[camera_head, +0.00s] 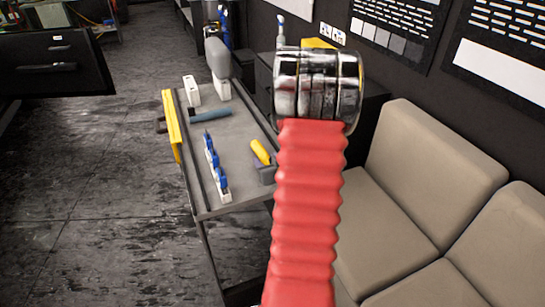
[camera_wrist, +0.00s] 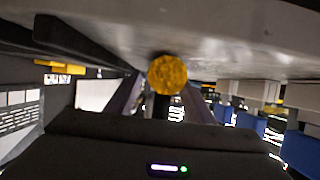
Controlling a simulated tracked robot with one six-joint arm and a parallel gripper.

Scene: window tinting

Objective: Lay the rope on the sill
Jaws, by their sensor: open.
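I cannot make out a rope or a sill in either view. My gripper (camera_wrist: 163,102) shows in the wrist view, with its dark body along the bottom and its two fingers apart. A round yellow end (camera_wrist: 167,74) shows between the fingers, and I cannot tell how far beyond them it is. It may be the end of the yellow-handled tool (camera_head: 261,152) on the cart in the head view. My red arm covers the middle of the head view and hides my gripper there.
A beige sofa (camera_head: 425,170) stands at the right. Charts (camera_head: 400,30) hang on the dark wall. The floor at left is clear.

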